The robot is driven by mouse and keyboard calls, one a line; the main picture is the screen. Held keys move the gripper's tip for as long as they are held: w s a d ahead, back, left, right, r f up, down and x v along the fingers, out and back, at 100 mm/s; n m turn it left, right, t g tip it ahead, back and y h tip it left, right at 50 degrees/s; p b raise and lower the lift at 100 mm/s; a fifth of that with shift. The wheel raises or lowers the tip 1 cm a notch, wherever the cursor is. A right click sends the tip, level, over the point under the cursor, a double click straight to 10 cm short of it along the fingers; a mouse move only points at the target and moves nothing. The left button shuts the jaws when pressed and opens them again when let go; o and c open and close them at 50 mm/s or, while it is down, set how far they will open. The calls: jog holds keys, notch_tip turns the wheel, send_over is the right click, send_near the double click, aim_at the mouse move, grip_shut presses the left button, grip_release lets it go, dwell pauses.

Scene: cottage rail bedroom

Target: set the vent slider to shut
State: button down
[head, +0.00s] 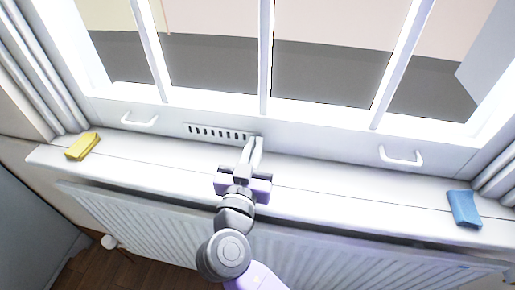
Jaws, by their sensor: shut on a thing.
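The vent (217,133) is a strip with a row of dark slots in the lower window frame, above the sill. Several slots show dark to the left of my gripper (256,143). My gripper reaches over the sill to the right end of the vent. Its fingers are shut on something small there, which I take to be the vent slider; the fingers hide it. I cannot read any marking for open or shut.
White handles stand on the frame to the left (140,121) and right (401,157). A radiator (330,250) is below. The middle sill (330,185) is clear.

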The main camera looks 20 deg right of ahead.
jog(key=c, duration=1.6)
grip_release()
jog(key=shift+w+a, duration=0.1)
jog(key=shift+a, duration=0.1)
jog(key=shift+o, duration=0.2)
jog(key=shift+b+v, duration=0.55)
jog(key=shift+v, duration=3.4)
